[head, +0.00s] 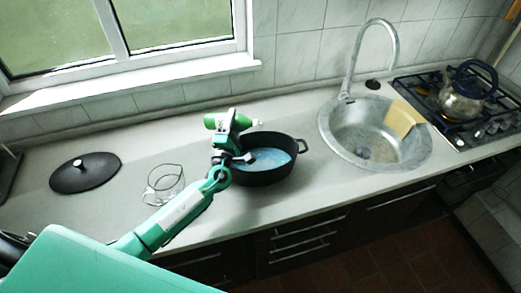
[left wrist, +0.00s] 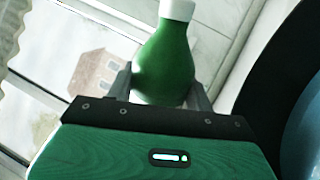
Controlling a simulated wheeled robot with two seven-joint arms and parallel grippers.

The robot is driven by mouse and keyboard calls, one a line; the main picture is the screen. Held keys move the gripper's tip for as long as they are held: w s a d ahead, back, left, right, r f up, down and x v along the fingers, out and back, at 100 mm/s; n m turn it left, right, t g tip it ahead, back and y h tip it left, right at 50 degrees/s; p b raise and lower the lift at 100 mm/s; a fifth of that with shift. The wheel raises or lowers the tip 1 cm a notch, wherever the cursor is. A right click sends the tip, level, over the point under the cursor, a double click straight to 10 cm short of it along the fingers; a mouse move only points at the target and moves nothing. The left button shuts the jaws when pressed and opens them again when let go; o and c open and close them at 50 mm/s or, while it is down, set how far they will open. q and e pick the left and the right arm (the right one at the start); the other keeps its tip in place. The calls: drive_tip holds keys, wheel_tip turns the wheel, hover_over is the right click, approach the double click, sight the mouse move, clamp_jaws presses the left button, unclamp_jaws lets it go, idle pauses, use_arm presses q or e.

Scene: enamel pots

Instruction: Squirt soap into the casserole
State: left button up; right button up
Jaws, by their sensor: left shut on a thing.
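My left gripper (head: 231,122) is shut on a green soap bottle (head: 211,121) with a white cap. The bottle lies nearly sideways in the head view, its cap end toward the right, above the casserole's back left side. In the left wrist view, the bottle (left wrist: 168,62) sits between the two fingers. The casserole (head: 274,175) is a black pot with side handles and a blue inside, standing on the counter. Its dark wall also shows at the right edge of the left wrist view (left wrist: 262,75). My left arm hides the casserole's left side. My right gripper is not in view.
A black lid (head: 85,173) lies on the counter at the left. A thin wire item (head: 165,184) lies between lid and casserole. Right of the casserole are a round metal sink (head: 375,150) with a tap (head: 352,62), a yellow item (head: 401,119), and a kettle (head: 463,100) on the hob.

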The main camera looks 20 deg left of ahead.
use_arm(q)
drive_tip(key=shift+a, duration=0.1)
drive_tip(key=shift+a, duration=0.1)
idle(0.5)
drive_tip(key=shift+a+f+m, duration=0.1)
drive_tip(key=shift+m, duration=0.2)
drive_tip(key=shift+d, duration=0.25)
drive_tip(key=shift+a, duration=0.25)
drive_tip(key=shift+d+m, duration=0.25)
drive_tip(key=shift+m, duration=0.05)
drive_tip(key=shift+a, duration=0.15)
